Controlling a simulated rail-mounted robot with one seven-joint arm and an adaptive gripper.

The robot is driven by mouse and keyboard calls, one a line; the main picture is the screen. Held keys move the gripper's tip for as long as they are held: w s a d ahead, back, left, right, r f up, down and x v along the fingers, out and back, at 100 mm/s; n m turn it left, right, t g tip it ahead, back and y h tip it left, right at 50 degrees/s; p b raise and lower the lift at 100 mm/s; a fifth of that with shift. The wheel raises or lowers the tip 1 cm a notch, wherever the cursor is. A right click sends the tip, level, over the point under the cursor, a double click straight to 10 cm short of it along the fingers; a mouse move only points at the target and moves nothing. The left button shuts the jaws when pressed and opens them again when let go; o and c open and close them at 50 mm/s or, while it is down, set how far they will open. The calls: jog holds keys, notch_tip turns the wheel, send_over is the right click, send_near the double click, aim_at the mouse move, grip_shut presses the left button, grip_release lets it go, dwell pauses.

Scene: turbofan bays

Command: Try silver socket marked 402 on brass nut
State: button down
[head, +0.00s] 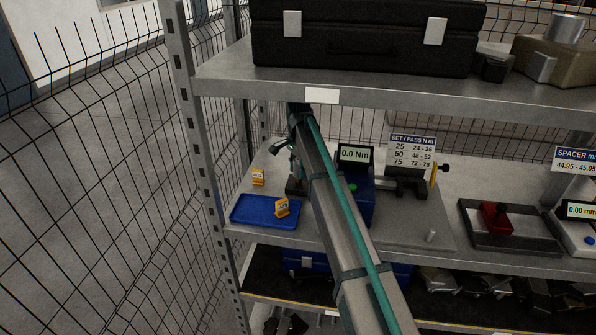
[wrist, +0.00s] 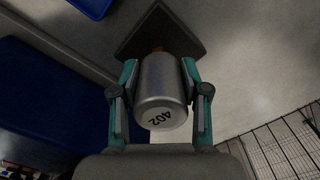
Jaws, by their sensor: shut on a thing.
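My gripper (wrist: 158,85) is shut on the silver socket (wrist: 163,85), whose end reads 402 in the wrist view. A small brass-coloured bit of the nut (wrist: 158,49) shows just past the socket's far end, over a dark base (wrist: 150,30). The socket hides most of the nut, so I cannot tell whether it is around it or only close to it. In the head view my gripper (head: 292,150) is partly behind my arm, above the dark base (head: 294,187); the socket and nut cannot be made out there.
A blue tester reading 0.0 Nm (head: 355,155) stands right of the base. The upper shelf (head: 400,92) lies overhead, and wire mesh (head: 120,180) is at left.

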jog(key=shift+r+p, duration=0.65)
jog(key=shift+r, duration=0.85)
jog(key=shift+a+f+b, duration=0.1)
jog(key=shift+f+b, duration=0.1)
jog(key=shift+b, duration=0.15)
